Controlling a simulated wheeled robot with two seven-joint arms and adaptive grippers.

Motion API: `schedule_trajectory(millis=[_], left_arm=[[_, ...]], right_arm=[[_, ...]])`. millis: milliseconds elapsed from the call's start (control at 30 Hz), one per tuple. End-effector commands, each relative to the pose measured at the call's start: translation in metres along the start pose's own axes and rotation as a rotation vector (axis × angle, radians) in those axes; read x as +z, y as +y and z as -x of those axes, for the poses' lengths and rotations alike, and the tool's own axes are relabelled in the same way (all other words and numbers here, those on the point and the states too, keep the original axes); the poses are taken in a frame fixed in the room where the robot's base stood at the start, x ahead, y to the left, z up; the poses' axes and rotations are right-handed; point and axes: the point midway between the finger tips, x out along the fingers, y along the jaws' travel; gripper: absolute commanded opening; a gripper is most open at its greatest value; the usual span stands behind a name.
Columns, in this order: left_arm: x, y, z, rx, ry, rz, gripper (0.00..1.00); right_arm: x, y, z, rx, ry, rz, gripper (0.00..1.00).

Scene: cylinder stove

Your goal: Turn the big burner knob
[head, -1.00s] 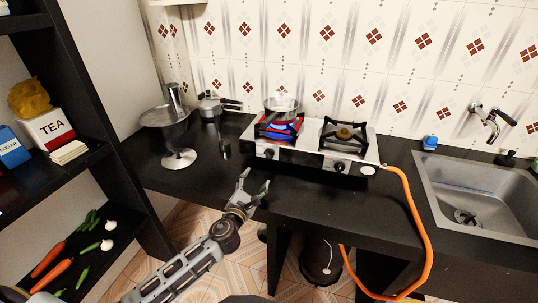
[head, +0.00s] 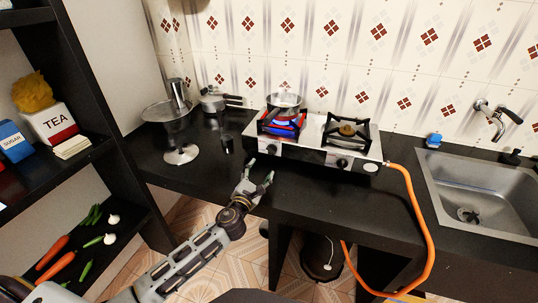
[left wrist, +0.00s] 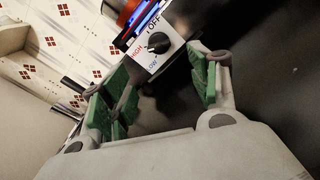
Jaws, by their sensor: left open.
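The two-burner stove (head: 310,152) stands on the black counter. Its front panel has a left knob (head: 272,149) and a right knob (head: 341,163). In the left wrist view a black knob (left wrist: 158,43) sits on a white plate marked OFF, HIGH and LOW. My left gripper (head: 261,174) is open and empty, in front of and below the left knob. In the left wrist view its green-padded fingers (left wrist: 163,88) are spread, with the knob beyond them and apart from them. I cannot tell which knob is the big burner's. My right gripper is not in view.
An orange hose (head: 418,215) runs from the stove's right end.

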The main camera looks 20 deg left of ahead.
Motion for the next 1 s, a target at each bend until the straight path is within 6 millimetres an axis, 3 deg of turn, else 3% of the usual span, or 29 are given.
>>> schedule_trajectory(millis=[1000], left_arm=[[0.001, 0.0, -0.091, 0.001, -0.001, 0.001, 0.61]], right_arm=[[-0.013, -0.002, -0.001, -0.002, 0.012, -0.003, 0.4]])
